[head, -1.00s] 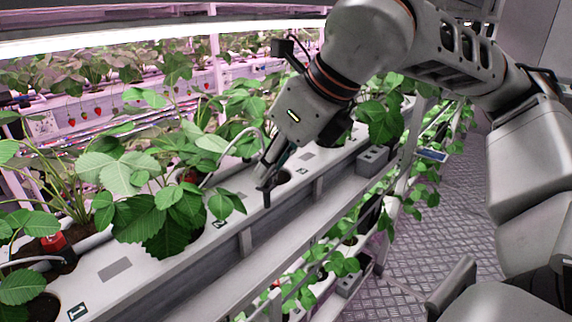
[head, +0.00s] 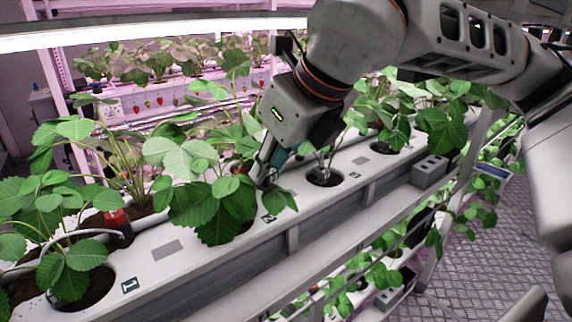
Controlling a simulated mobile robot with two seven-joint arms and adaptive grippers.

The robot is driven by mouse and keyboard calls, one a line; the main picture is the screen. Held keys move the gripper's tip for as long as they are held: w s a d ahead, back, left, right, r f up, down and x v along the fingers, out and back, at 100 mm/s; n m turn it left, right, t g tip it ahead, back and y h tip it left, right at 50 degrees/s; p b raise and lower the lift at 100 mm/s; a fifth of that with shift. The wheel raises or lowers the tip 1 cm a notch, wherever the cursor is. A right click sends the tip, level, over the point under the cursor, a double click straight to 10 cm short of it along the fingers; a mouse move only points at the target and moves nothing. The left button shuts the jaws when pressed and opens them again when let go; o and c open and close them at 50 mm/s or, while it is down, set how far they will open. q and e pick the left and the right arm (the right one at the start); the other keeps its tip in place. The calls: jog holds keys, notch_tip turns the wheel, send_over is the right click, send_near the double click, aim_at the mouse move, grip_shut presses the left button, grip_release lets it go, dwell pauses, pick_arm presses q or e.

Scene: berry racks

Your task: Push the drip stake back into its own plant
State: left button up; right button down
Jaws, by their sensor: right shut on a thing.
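My right gripper (head: 262,180) is shut, its fingertips low against the leaves of the plant (head: 215,200) beside the number 2 label (head: 268,218). It holds the drip stake; the stake itself is hidden behind the fingers and leaves, so I cannot tell whether its tip touches soil. That plant's leaves hide its planting hole. The white trough (head: 220,244) runs beneath. My left gripper is not in view.
To the right of the gripper is a planting hole (head: 325,177).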

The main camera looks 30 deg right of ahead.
jog(key=shift+w+a, duration=2.2)
jog(key=shift+a, duration=1.85)
pick_arm(q)
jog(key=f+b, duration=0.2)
jog(key=b, duration=0.1)
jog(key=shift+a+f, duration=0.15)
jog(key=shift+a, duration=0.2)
pick_arm(e)
notch_tip(320, 180, down, 5)
jog(key=shift+d+r, duration=0.1)
jog(key=shift+d, duration=0.05)
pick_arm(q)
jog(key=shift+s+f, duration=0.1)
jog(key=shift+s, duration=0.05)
pick_arm(e)
jog(key=shift+s, duration=0.1)
jog(key=shift+f, duration=0.3)
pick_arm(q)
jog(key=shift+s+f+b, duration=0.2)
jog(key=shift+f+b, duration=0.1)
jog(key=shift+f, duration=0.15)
pick_arm(e)
jog(key=shift+f, duration=0.5)
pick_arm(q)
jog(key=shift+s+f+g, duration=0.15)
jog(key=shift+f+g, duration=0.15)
pick_arm(e)
jog(key=shift+f, duration=0.35)
